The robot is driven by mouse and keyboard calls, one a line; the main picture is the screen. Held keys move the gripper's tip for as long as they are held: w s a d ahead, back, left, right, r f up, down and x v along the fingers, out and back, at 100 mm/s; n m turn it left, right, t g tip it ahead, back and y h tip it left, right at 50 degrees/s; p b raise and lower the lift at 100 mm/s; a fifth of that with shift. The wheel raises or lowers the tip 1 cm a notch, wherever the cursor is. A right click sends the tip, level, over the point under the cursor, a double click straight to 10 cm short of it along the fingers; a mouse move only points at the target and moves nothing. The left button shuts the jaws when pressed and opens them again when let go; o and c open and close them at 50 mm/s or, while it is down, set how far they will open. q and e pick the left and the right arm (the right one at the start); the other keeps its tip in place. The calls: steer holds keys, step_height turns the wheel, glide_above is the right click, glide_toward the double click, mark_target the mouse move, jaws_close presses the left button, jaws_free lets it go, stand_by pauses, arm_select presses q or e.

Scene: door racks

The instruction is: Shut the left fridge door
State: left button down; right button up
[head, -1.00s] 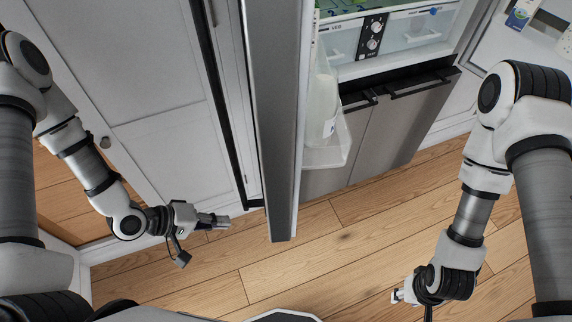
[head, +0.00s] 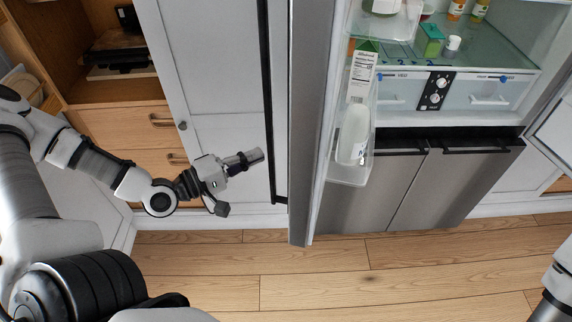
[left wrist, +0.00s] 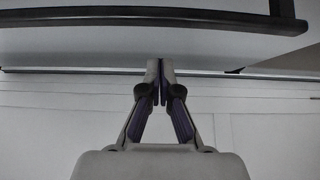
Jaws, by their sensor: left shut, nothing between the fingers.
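The left fridge door (head: 306,130) stands open and shows nearly edge-on in the head view, with its inner shelves to the right. A long dark handle bar (head: 268,110) runs along its outer side; a dark bar (left wrist: 150,18) also crosses the top of the left wrist view. My left gripper (head: 255,157) is left of the door, on its outer side, with its tips pointing at it. It looks apart from the door, though the exact gap is hard to judge. Its fingers (left wrist: 160,68) are together and empty in the left wrist view. My right gripper is out of view.
The fridge interior (head: 460,60) holds small bottles and boxes. Lower grey doors (head: 440,185) are shut. A right door (head: 556,110) stands open at the right edge. A white cabinet door (head: 210,60) and open wooden shelving (head: 85,85) are at left. The wood floor (head: 330,275) is clear.

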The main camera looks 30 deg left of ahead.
arm_select(q)
steer(key=w+d+b, duration=0.2)
steer(key=w+d, duration=0.3)
steer(key=shift+d+f, duration=0.15)
stand_by(0.5)
